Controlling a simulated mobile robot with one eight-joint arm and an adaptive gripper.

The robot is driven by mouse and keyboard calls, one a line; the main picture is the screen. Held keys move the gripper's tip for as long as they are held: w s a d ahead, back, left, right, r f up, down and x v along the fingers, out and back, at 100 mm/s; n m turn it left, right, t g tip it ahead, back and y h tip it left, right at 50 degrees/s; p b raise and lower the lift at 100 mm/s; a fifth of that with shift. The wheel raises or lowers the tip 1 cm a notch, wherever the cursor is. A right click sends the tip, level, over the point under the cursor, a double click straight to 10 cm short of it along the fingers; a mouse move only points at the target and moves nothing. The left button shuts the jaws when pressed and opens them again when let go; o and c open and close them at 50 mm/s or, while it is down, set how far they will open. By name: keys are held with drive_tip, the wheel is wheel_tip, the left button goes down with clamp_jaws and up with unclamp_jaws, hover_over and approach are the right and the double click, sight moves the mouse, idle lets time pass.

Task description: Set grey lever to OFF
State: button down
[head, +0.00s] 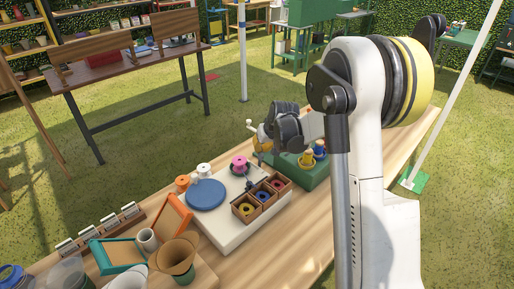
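My gripper (263,141) is at the far side of the workbench, above the back edge of a white board and left of a green box (312,178). Its fingers are small and partly hidden by my wrist, so I cannot tell whether they are open or shut. A small pale knob on a stem (250,124) shows just left of my gripper. It may be part of a lever, but I cannot tell, nor whether my gripper touches it. No grey lever or OFF mark can be clearly made out.
The white board (228,237) holds a blue disc (205,193), several spools and a wooden three-part tray (236,209). Yellow (307,158) and blue (320,150) pieces stand on the green box. Orange (174,215) and green (117,256) frames and pots crowd the near left. The bench's near right is clear.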

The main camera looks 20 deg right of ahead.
drive_tip(key=shift+s+d, duration=0.2)
drive_tip(key=shift+s, duration=0.3)
drive_tip(key=shift+s+d, duration=0.2)
drive_tip(key=shift+s, duration=0.25)
drive_tip(key=shift+r+p, duration=0.45)
drive_tip(key=shift+r, duration=0.3)
